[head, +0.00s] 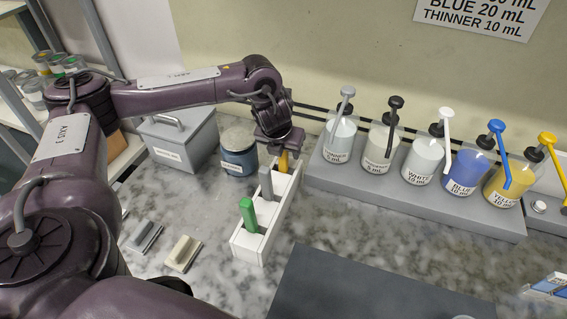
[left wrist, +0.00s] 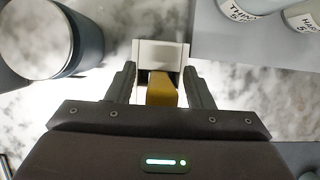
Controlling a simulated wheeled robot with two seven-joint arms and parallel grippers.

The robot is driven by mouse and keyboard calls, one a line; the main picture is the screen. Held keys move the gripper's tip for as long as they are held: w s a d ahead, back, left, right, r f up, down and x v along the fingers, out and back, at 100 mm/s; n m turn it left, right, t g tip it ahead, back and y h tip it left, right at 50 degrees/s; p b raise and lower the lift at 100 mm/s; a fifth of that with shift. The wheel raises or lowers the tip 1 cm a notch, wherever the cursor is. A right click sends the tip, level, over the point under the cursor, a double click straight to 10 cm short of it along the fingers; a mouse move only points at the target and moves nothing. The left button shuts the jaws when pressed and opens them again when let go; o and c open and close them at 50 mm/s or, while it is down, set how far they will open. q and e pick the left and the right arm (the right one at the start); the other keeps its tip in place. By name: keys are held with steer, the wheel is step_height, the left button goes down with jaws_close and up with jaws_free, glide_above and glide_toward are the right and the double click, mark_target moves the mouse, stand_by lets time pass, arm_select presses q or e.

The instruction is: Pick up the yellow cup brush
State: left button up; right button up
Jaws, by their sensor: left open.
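The yellow cup brush (head: 284,161) stands upright in the far compartment of a white holder (head: 246,244). Its yellow handle also shows in the left wrist view (left wrist: 161,92), between the two fingers. My left gripper (head: 279,150) is over that far compartment, with its fingers around the handle. In the left wrist view my left gripper (left wrist: 164,88) is open, one finger on each side of the handle, with gaps visible. The brush's lower end is hidden in the holder. My right gripper is not in view.
A grey-handled brush (head: 266,184) and a green-handled brush (head: 248,214) share the holder. A dark blue jar (head: 239,156) and a grey lidded box (head: 180,139) stand left. Pump bottles (head: 420,160) line a grey riser at right. Two small blocks lie front left.

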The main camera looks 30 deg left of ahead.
arm_select(q)
steer(key=c, duration=0.6)
jaws_close()
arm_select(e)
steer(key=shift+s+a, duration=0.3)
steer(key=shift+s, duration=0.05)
arm_select(q)
steer(key=shift+r, duration=0.1)
steer(key=shift+r, duration=0.45)
step_height(320, 180, up, 6)
steer(key=shift+f+b, duration=0.1)
steer(key=shift+b, duration=0.3)
step_height(320, 180, up, 13)
steer(key=p, duration=0.5)
steer(key=shift+p, duration=0.4)
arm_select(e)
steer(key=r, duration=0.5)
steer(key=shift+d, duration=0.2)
